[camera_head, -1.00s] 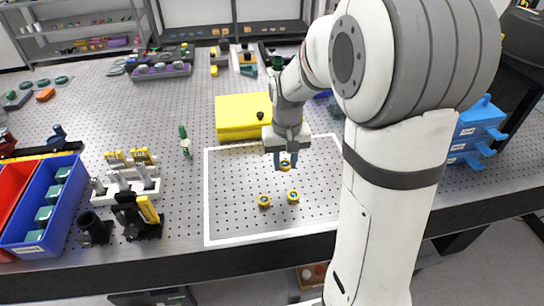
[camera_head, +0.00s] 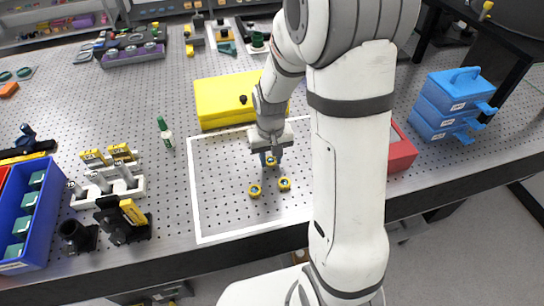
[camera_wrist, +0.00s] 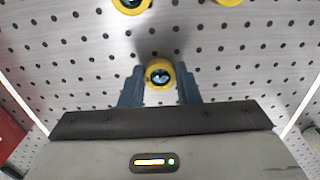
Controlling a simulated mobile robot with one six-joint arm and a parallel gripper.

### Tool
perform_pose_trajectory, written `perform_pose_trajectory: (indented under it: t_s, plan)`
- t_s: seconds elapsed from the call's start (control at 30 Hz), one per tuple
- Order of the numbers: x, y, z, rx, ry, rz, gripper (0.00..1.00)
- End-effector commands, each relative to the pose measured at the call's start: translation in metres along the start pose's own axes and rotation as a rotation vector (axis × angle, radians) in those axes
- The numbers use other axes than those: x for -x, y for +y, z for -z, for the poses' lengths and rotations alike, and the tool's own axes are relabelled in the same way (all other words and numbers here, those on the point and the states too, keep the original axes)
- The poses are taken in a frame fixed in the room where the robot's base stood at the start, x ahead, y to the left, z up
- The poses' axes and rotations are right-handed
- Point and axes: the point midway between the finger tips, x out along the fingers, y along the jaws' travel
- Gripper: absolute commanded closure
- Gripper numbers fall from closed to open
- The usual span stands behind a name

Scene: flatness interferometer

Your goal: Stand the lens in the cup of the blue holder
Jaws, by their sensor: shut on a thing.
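The lens (camera_head: 271,161) is a small yellow-ringed piece with a dark blue-green centre. It also shows in the wrist view (camera_wrist: 160,76). My gripper (camera_head: 270,157) points down inside the white outline, and its blue-grey fingers are shut on the lens from both sides. Whether the lens touches the table, I cannot tell. Two similar yellow-ringed lenses (camera_head: 255,190) (camera_head: 284,184) lie nearer the table's front edge. A small dark blue stand (camera_head: 27,134) at the far left is possibly the blue holder; its cup is too small to make out.
A yellow case (camera_head: 222,98) lies behind my gripper. A green-capped bottle (camera_head: 165,131), a white rack (camera_head: 107,187) and a blue bin (camera_head: 30,220) are to the left. A red box (camera_head: 401,150) and blue drawers (camera_head: 449,105) are to the right. The outlined area is mostly clear.

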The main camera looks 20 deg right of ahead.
Motion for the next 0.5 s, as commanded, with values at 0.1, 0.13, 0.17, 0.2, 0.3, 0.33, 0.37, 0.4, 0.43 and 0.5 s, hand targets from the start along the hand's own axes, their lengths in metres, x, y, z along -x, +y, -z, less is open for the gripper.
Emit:
perform_pose_trajectory:
  t_s: [0.1,0.13,0.17,0.2,0.3,0.33,0.37,0.4,0.43,0.5]
  plan:
    - [-0.0046,-0.0005,0.0000,0.001,0.001,0.000,0.93]
    - [-0.0046,-0.0006,0.0001,0.001,0.001,0.000,0.93]
    - [-0.0044,-0.0006,0.0001,0.001,0.001,0.000,0.93]
    - [-0.0043,-0.0007,0.0002,0.002,0.002,0.000,0.93]
    - [-0.0048,-0.0008,0.0002,0.002,0.002,0.000,0.93]
    - [-0.0058,-0.0008,0.0002,0.002,0.001,0.000,0.93]
    - [-0.0071,-0.0009,0.0002,0.002,0.001,0.000,0.93]
    - [-0.0087,-0.0009,0.0002,0.002,0.001,0.000,0.93]
    - [-0.0076,-0.0009,0.0002,0.002,0.001,0.000,0.69]
    - [-0.0070,-0.0010,0.0002,0.002,0.001,0.000,0.64]
